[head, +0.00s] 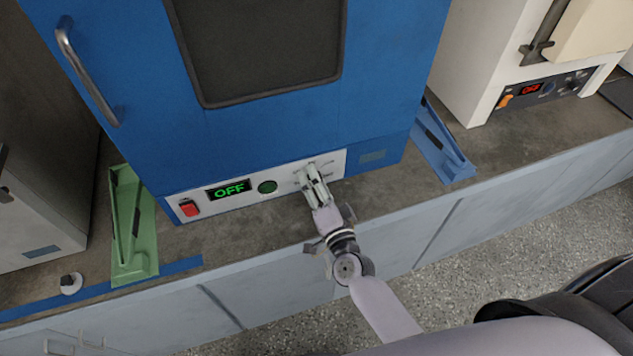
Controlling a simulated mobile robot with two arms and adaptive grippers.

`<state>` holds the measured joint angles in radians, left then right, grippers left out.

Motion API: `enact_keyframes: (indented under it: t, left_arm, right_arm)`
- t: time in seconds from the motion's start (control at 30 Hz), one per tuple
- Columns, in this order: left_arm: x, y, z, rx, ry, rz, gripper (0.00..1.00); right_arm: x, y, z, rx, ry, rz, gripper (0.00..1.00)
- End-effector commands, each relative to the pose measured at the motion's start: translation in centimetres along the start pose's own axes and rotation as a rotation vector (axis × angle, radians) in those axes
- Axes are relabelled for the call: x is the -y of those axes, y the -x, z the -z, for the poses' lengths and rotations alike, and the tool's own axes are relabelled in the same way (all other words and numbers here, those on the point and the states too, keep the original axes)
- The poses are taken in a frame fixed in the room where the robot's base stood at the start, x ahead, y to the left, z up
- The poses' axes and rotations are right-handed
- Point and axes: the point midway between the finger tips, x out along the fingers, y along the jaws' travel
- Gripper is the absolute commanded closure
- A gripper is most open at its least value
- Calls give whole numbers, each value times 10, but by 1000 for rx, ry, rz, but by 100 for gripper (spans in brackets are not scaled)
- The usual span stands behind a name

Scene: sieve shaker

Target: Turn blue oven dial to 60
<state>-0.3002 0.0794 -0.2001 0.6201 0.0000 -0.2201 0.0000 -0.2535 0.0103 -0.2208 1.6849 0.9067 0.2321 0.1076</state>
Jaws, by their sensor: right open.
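The blue oven (270,125) stands on the counter in the middle of the head view. Its front panel (237,207) carries a red switch, a green "OFF" display (229,190) and a round dark green button. My right gripper (306,174) is at the right part of this panel, its fingers pointing at it. The gripper is open. The dial is hidden behind the fingers, so its setting and any contact cannot be told. My left gripper is not in the view.
A green tray (147,225) lies left of the oven and a blue tray (449,160) right of it. A white oven with a red display (531,89) stands at the right. A small knob-like object (71,283) sits on the counter's left front. Counter in front is clear.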

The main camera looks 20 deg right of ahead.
Motion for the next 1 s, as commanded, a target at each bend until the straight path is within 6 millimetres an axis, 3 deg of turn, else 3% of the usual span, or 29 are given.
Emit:
enact_keyframes:
  t: [0.27,0.7,1.0]
  left_arm:
    - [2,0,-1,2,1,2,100]
    - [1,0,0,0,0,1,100]
    - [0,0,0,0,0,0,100]
  right_arm:
    - [-2,11,-1,2,1,-3,49]
    - [-1,98,-1,3,2,-3,49]
    - [0,120,0,1,1,0,49]
